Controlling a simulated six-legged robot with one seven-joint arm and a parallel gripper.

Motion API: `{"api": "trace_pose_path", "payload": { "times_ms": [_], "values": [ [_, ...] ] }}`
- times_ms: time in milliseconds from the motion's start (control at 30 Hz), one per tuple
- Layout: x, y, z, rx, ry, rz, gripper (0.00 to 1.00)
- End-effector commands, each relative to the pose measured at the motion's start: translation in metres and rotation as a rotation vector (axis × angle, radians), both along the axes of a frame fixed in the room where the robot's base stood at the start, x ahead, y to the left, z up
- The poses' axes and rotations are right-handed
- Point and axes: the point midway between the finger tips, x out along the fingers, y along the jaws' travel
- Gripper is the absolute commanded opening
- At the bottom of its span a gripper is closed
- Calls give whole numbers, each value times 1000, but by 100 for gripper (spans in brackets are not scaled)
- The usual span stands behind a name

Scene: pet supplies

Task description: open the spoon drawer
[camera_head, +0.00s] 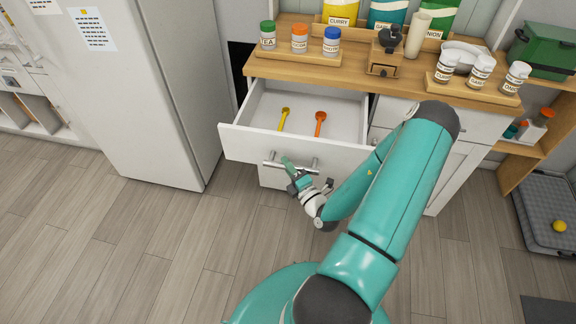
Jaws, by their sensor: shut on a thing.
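The spoon drawer (240,142) is a white drawer under the wooden counter. It is pulled well out, and its inside shows. A yellow spoon (283,120) and an orange spoon (319,124) lie apart on its floor. A silver bar handle (306,165) runs across the drawer's front. My gripper (287,164) is at the left part of this handle and is shut on it. The fingertips are small in this view and partly cover the bar.
The wooden counter (352,78) holds several labelled jars, a grinder (385,52) and spice bags. A white fridge (140,90) stands to the left. A grey tray (545,205) with a yellow ball (559,226) lies at the right. The floor (130,235) in front is clear.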

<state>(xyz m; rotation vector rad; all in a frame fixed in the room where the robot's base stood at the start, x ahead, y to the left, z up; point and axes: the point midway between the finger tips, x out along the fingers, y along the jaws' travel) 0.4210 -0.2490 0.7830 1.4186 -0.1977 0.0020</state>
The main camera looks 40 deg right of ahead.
Motion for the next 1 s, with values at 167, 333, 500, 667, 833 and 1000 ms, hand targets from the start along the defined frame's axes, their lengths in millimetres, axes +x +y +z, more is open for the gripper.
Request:
{"api": "trace_pose_path", "payload": {
  "times_ms": [167, 333, 500, 667, 833, 1000],
  "values": [
    [0, -2, 0, 0, 0, -4, 0],
    [-1, -1, 0, 0, 0, -4, 27],
    [-1, 0, 0, -1, 0, -3, 41],
    [-1, 1, 0, 0, 0, -2, 41],
    [-11, 2, -2, 0, 2, -3, 41],
    [-41, 5, -6, 1, 3, -5, 41]
  ]
}}
